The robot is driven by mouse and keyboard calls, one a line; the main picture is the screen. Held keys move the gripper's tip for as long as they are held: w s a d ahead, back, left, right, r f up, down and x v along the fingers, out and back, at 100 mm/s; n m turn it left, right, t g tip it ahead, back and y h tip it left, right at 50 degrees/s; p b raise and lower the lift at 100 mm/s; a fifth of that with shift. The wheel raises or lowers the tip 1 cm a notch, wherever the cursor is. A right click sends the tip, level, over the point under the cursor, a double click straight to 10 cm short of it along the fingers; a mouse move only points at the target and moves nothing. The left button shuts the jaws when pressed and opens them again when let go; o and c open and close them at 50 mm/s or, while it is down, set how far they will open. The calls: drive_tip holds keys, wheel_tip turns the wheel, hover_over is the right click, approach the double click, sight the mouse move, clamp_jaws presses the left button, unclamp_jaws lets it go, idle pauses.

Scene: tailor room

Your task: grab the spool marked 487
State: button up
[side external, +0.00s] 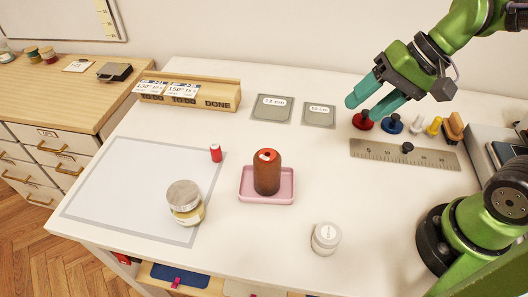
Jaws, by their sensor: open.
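No marking 487 is legible in the side external view. A small red spool-like cylinder (215,153) stands at the right edge of the grey-bordered white mat (130,190). A larger brown, rounded cylinder with a red patch on top (266,178) stands upright on a pink tray (262,199). A small white round container (325,238), with a label too small to read, stands at the front. My gripper (361,107), with teal fingers, is open and empty at the back right, near a red-based knob (363,121) and apart from these cylinders.
A silver-lidded jar (185,204) stands at the mat's front right. A ruler (404,155) with a black knob, a blue-based knob (392,125) and other small pieces are at right. A wooden rack (190,95) and two grey squares lie behind. Small spools (47,55) sit on the left cabinet.

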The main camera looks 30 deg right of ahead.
sight(216, 153)
drive_tip(key=w+a+f+m+g+y, duration=0.1)
drive_tip(key=w+a+f+m+y, duration=0.35)
drive_tip(key=w+a, duration=0.2)
drive_tip(key=w+a+f+m+g+y, duration=0.1)
drive_tip(key=w+a+f+m+y, duration=0.2)
drive_tip(key=w+a+m+y, duration=0.4)
drive_tip(key=w+f+m+t, duration=0.1)
drive_tip(key=w+f, duration=0.1)
drive_tip(key=f, duration=0.2)
drive_tip(key=w+f+m+t, duration=0.2)
drive_tip(key=f, duration=0.2)
drive_tip(key=w+d+f+m+t, duration=0.1)
drive_tip(key=w+f+m, duration=0.1)
drive_tip(key=f, duration=0.2)
drive_tip(key=shift+w+f+t, duration=0.35)
drive_tip(key=shift+w+t, duration=0.05)
drive_tip(key=x, duration=0.6)
drive_tip(key=shift+w+a, duration=0.1)
drive_tip(key=shift+a, duration=0.25)
drive_tip(key=shift+r, duration=0.1)
drive_tip(key=shift+c, duration=0.2)
clamp_jaws()
